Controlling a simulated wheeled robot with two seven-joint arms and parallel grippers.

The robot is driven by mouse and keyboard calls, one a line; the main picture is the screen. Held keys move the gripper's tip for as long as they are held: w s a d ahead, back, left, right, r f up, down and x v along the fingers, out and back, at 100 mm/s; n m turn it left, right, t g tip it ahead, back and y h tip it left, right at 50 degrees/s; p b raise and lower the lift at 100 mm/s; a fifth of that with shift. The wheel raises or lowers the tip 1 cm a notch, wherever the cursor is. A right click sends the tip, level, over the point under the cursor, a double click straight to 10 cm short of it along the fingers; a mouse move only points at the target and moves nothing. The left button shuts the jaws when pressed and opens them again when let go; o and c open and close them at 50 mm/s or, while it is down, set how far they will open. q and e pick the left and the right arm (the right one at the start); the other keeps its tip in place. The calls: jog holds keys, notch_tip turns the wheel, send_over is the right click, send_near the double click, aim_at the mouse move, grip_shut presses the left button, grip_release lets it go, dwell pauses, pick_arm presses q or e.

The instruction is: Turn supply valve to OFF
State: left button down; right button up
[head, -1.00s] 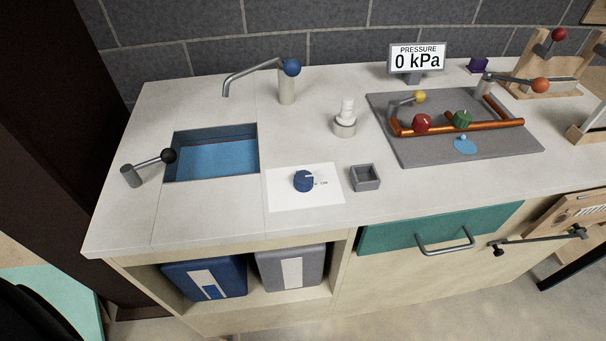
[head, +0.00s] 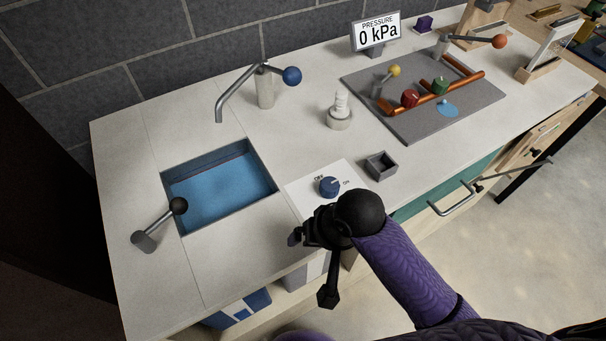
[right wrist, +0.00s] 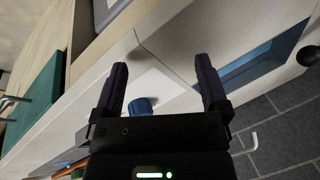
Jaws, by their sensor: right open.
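A blue round knob (head: 329,187) stands on a white card (head: 300,190) on the counter. The card has small lettering on two sides of the knob, "ON" to its right and what looks like "OFF" at its upper left. The knob's light mark seems to point right, towards "ON". My right gripper (head: 308,240) is just in front of the card, open and empty. In the right wrist view, the blue knob (right wrist: 141,106) shows between the open fingers (right wrist: 160,66), apart from them. My left gripper is not in view.
A sink (head: 220,190) with a lever (head: 158,225) lies to the left. A small grey box (head: 381,166) sits right of the card. Behind are a tap (head: 265,90) and a grey panel (head: 410,128) with pipes and knobs. The pressure sign (head: 376,32) reads 0 kPa.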

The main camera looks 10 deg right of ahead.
aim_at(329, 185)
jog(key=w+r+m, duration=0.1)
jog(key=w, duration=0.1)
jog(key=w+r+m, duration=0.1)
jog(key=w, duration=0.1)
jog(key=w+r+m+g, duration=0.1)
jog(key=w, duration=0.1)
jog(key=shift+d+m+h, duration=0.4)
jog(key=w+d+r+m+h, duration=0.2)
jog(key=w+d+r+m, duration=0.3)
jog(key=w+m, duration=0.1)
jog(key=shift+g, duration=0.4)
notch_tip(329, 185, down, 8)
jog(key=b, duration=0.3)
jog(key=shift+a+f, duration=0.15)
jog(key=shift+f, duration=0.1)
jog(key=shift+f+b, duration=0.3)
jog(key=shift+f, duration=0.2)
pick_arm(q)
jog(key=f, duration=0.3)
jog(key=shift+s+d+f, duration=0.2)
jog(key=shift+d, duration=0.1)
